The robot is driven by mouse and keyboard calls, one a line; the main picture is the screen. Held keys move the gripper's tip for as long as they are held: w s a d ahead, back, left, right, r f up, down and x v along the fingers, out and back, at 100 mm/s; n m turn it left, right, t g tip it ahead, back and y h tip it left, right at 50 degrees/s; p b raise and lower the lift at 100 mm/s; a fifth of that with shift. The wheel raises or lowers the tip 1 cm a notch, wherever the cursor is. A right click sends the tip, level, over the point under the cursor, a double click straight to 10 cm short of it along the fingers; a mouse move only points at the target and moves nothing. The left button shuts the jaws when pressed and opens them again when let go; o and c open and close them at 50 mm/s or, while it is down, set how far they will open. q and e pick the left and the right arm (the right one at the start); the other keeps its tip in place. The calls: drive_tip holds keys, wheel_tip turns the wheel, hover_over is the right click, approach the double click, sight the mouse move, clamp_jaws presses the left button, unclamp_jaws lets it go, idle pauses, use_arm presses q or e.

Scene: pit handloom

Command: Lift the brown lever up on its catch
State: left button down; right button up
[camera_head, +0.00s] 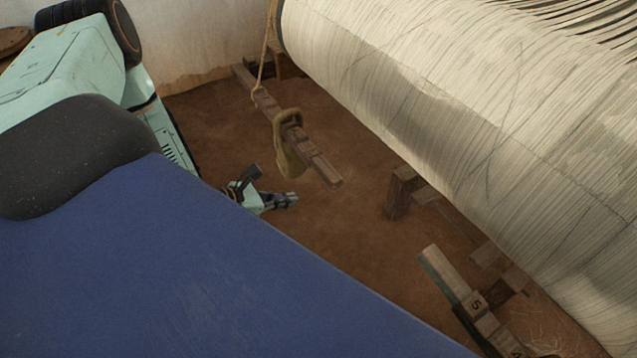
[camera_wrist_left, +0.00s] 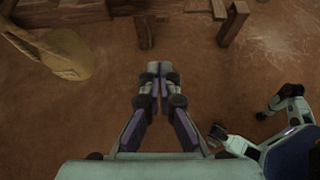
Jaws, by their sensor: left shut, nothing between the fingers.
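A brown wooden lever (camera_head: 318,162) slopes down from upper left to lower right in the head view. A rope is tied around it near its upper part, and an olive-tan bag (camera_head: 290,155) hangs over it. The bag also shows at the upper left of the left wrist view (camera_wrist_left: 62,55). My left gripper (camera_head: 292,199) is below and left of the lever's lower end, apart from it. Its fingers are shut and empty, with the tips together in the left wrist view (camera_wrist_left: 157,68). I cannot make out the catch. My right gripper is not visible.
A large roll of pale warp threads (camera_head: 470,120) fills the upper right. A short wooden post (camera_head: 400,190) stands beneath it. Bare brown floor (camera_head: 345,240) is free around my left gripper.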

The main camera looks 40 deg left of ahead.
use_arm(q)
drive_tip(key=b+x, duration=0.5)
drive_tip(key=x, duration=0.5)
drive_tip(key=r, duration=0.2)
drive_tip(key=r+p, duration=0.1)
drive_tip(key=r, duration=0.1)
drive_tip(key=shift+w+d, duration=0.25)
drive_tip(key=shift+w, duration=0.15)
